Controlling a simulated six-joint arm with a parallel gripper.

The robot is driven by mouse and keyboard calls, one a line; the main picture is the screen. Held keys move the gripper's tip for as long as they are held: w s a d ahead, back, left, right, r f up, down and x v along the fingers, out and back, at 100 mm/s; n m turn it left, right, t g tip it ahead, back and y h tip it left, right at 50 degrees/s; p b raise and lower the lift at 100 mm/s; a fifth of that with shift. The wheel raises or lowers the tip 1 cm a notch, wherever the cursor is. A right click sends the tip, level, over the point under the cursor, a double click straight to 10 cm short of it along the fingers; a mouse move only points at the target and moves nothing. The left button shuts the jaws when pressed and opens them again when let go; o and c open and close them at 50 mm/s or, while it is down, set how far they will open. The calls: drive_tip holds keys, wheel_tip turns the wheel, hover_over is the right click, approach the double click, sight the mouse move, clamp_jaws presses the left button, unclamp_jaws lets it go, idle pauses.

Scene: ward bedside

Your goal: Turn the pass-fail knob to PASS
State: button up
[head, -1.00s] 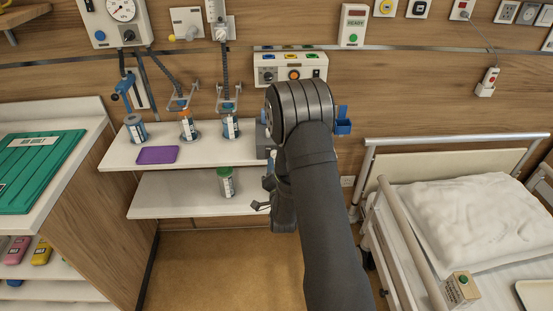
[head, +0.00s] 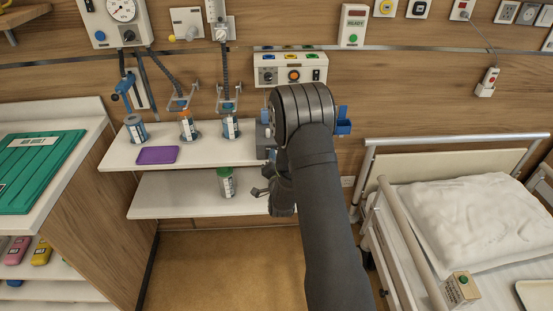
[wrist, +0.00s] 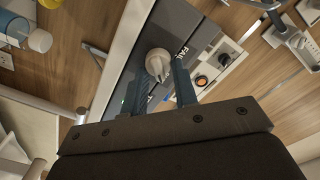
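In the wrist view a light grey knob (wrist: 157,63) with a pointed tip sits on a dark panel (wrist: 133,62). A label reading FAIL (wrist: 183,49) is partly visible to the knob's right; a PASS label cannot be seen. My gripper (wrist: 158,78) is open, with one dark blue finger on each side of the knob. I cannot tell whether either finger touches it. In the head view my gripper (head: 264,187) is low beside the shelves, and my arm hides most of the knob's unit.
A white wall panel (head: 290,68) with coloured sockets is above my arm. Two white shelves (head: 190,203) with jars and a purple tray (head: 157,155) are to the left. A bed with a pillow (head: 460,215) is on the right.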

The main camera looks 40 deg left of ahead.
drive_tip(key=shift+n, duration=0.6)
drive_tip(key=o, duration=1)
drive_tip(key=shift+s+d, duration=0.1)
drive_tip(key=v, duration=1.7)
drive_tip(key=shift+r, duration=0.15)
